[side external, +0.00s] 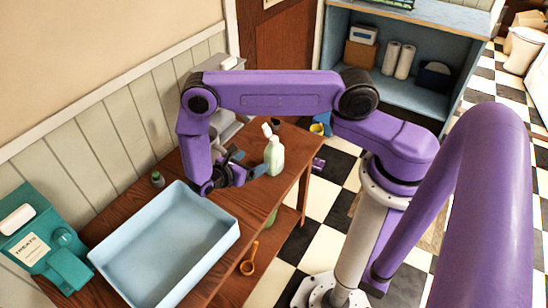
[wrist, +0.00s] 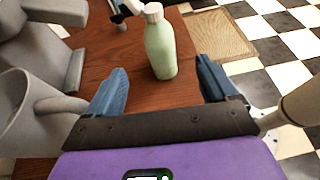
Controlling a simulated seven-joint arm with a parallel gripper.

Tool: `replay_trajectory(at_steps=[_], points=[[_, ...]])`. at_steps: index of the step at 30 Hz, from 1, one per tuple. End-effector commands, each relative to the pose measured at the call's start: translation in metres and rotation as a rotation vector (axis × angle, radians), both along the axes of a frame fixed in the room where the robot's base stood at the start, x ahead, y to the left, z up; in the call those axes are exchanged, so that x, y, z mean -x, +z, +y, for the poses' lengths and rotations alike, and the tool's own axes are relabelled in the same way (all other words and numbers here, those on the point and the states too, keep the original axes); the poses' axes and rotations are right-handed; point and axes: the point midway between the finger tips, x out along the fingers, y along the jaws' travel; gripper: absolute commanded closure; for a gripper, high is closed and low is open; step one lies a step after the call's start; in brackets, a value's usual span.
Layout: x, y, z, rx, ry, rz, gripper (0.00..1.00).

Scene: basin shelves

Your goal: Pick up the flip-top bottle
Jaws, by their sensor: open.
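The flip-top bottle (side external: 275,157) is pale green with a light cap and stands upright on the wooden table. In the wrist view the bottle (wrist: 160,48) is ahead of my gripper, roughly centred between the finger directions. My gripper (side external: 247,164) is open, with its blue fingers low over the table and pointing towards the bottle. In the wrist view my gripper (wrist: 162,66) is empty, with its fingers wide apart. The bottle appears just beyond the fingertips; I cannot tell the exact gap. A white piece beside the cap is too unclear to identify.
A light blue basin (side external: 231,238) is on the table in front of my gripper. A small dark bottle (side external: 157,179) stands behind it. A grey cup-like object (wrist: 25,108) is close on the left in the wrist view. The table edge lies just right of the bottle.

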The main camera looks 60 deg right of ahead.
Motion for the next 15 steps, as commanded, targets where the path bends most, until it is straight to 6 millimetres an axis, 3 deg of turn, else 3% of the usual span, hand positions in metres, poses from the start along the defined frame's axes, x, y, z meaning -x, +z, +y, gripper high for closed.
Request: replay_trajectory(at_steps=[9,15], points=[[0.006,-0.023,-0.057,0.0,-0.004,0.002,0.14],[0.007,-0.033,-0.079,-0.001,-0.001,0.0,0.14]])
